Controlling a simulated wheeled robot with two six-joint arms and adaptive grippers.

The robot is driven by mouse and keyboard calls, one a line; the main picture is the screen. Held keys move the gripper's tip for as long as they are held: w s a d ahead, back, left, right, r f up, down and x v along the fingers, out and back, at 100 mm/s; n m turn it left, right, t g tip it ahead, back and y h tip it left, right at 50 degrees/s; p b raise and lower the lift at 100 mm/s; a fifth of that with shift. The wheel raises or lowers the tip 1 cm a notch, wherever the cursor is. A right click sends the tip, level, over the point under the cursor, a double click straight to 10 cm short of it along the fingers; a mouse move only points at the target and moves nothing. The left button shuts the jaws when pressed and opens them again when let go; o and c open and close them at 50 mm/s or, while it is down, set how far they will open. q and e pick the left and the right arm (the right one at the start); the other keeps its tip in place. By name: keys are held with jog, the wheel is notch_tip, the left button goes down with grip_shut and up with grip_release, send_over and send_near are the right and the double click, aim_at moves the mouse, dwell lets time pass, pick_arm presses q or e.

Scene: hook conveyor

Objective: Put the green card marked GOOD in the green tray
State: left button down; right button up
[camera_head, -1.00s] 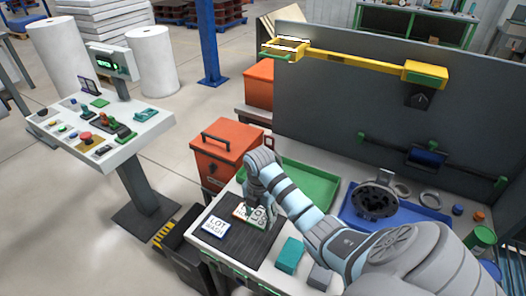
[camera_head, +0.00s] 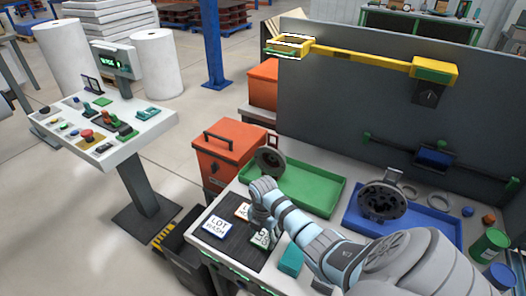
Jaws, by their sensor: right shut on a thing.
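The green-edged card (camera_head: 262,239), its lettering partly hidden, is at the right side of the dark mat (camera_head: 240,256). My right gripper (camera_head: 261,226) is over it and shut on it. I cannot tell whether the card is clear of the mat. A red-edged card (camera_head: 242,211) lies further back, partly hidden by the gripper. The blue-edged LOT WASH card (camera_head: 217,226) lies at the left. The green tray (camera_head: 318,190) stands behind my right gripper, with a dark round part (camera_head: 269,162) at its left back corner. My left gripper is not in view.
A teal block (camera_head: 291,259) stands right of the mat beside my right arm. A blue tray (camera_head: 437,222) with a dark flanged part (camera_head: 381,203) is at the right. An orange bin (camera_head: 222,160) stands left of the green tray, whose middle looks clear.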

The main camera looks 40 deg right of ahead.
jog(key=shift+f, duration=0.15)
jog(key=o, duration=1.1)
jog(key=shift+o, duration=0.2)
